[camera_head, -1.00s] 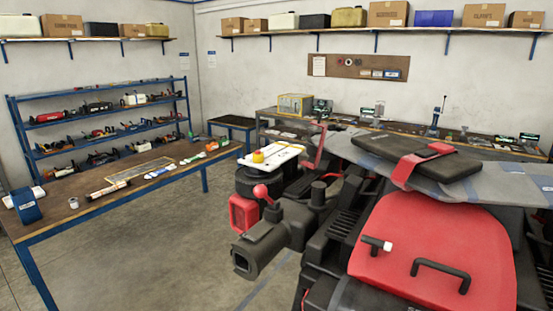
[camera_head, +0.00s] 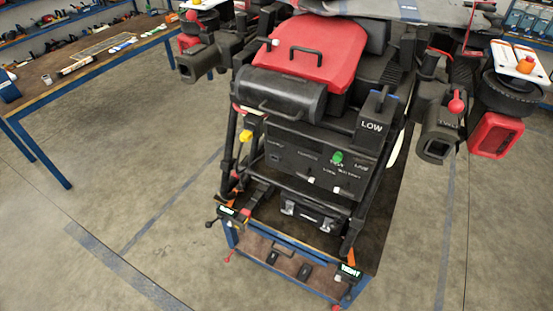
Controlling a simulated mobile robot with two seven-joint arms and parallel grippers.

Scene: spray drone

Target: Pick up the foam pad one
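I cannot make out a foam pad for certain in the head view. The spray drone fills the middle, with a red hatch (camera_head: 318,52) with a black handle, and a dark front panel (camera_head: 300,158) with a green knob. A box marked LOW (camera_head: 373,121) sits at the panel's right. Below the drone is a small blue-framed platform (camera_head: 262,246) with a brown top. Two small dark pieces, a left one (camera_head: 272,258) and a right one (camera_head: 305,272), lie on it; I cannot tell what they are. Neither of my grippers shows.
A blue-legged workbench (camera_head: 95,60) with small tools and parts stands at the upper left. Black nozzle-like units, a left one (camera_head: 200,62) and a right one (camera_head: 438,140), flank the drone. Open concrete floor (camera_head: 130,150) lies to the left.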

